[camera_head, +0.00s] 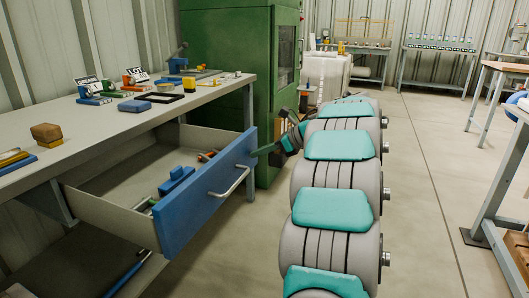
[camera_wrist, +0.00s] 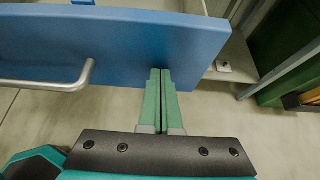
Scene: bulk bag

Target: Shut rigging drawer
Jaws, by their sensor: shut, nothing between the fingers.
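The rigging drawer (camera_head: 210,205) has a blue front and hangs open under the workbench in the head view. Blue and other small items lie inside it. A metal bar handle (camera_head: 232,183) is on its front, and the handle also shows at the left of the wrist view (camera_wrist: 50,84). My gripper (camera_head: 254,153) is shut and empty, at the right part of the drawer front.
The workbench top (camera_head: 110,130) carries small tools, boxes and labelled holders. A green cabinet (camera_head: 225,60) stands behind the drawer's right end. Another table (camera_head: 500,190) stands at the right. The floor (camera_head: 425,180) between is clear.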

